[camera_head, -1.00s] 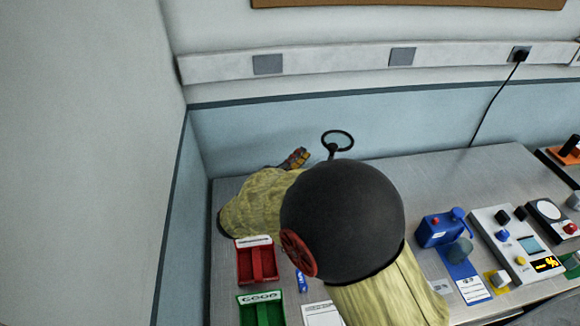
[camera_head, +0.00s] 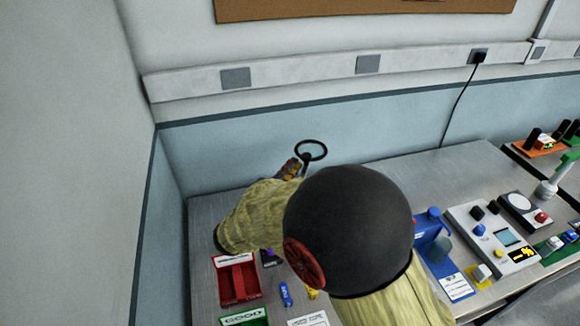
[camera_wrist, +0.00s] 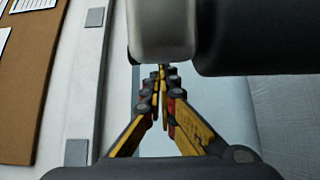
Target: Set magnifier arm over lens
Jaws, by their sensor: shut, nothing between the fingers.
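The magnifier shows in the head view as a dark ring (camera_head: 311,150) on a short stem, near the back wall. The lower part of its arm is hidden behind my own arm. My gripper (camera_head: 290,168) is just left of the stem, below the ring; I cannot tell whether it touches it. In the wrist view my gripper's yellow and dark fingers (camera_wrist: 161,72) are closed together with nothing between them. A pale rounded block (camera_wrist: 162,30) and a dark cylinder (camera_wrist: 250,38) fill the upper part there; I cannot tell what they belong to.
A red tray (camera_head: 238,280) and a green tray (camera_head: 245,318) lie at front left, with a small blue part (camera_head: 286,294) beside them. A blue device (camera_head: 432,243) and a grey instrument panel (camera_head: 492,235) stand to the right.

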